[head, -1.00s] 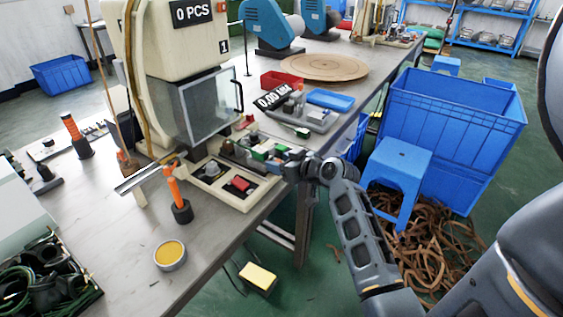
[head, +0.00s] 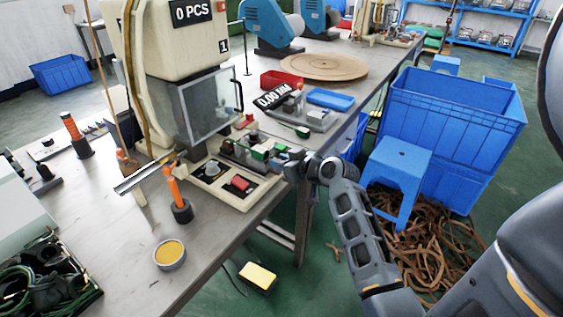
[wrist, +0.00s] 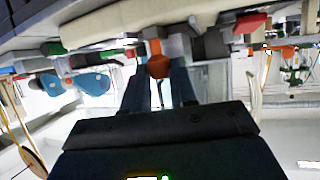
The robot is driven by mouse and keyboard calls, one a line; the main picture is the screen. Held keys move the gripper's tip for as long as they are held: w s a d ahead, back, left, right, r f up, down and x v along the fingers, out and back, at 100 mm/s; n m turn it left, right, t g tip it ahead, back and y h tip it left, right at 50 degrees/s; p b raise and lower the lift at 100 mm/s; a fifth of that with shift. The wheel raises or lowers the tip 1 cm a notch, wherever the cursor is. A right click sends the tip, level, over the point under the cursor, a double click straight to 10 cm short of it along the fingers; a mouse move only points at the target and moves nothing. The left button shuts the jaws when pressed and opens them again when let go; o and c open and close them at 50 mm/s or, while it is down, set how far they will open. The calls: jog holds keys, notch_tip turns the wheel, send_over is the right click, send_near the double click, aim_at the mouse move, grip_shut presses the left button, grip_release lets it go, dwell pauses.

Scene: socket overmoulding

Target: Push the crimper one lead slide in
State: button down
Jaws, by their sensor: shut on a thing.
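The crimper numbered 1 (head: 150,60) is a cream machine with a "0 PCS" display and a clear guard, standing on the table. Its lead slide (head: 253,157) appears as a low row of dark, green and red blocks to the right of the base, partly hidden by my gripper. My gripper (head: 290,164) is at the right end of that row, by the table's edge. In the wrist view, my gripper (wrist: 160,80) has its fingers closed around an orange-red knob (wrist: 158,66) below a grey block. The knob is hidden in the head view.
Orange-handled tools (head: 175,190) and a yellow-topped round tin (head: 170,254) stand on the table near the crimper. A "0.00 mm" gauge (head: 272,98), a red tray (head: 281,80) and a blue tray (head: 330,99) lie behind. A blue stool (head: 402,160) and crates (head: 450,110) stand right.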

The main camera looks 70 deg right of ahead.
aim_at(257, 150)
jog(key=w, duration=0.3)
jog(key=w+d+b, duration=0.1)
jog(key=w, duration=0.2)
jog(key=w+d, duration=0.1)
jog(key=w, duration=0.2)
jog(key=shift+b, duration=0.35)
jog(key=shift+w+d, duration=0.15)
jog(key=shift+w, duration=0.45)
jog(key=c, duration=0.9)
grip_release()
jog(key=shift+v, duration=3.85)
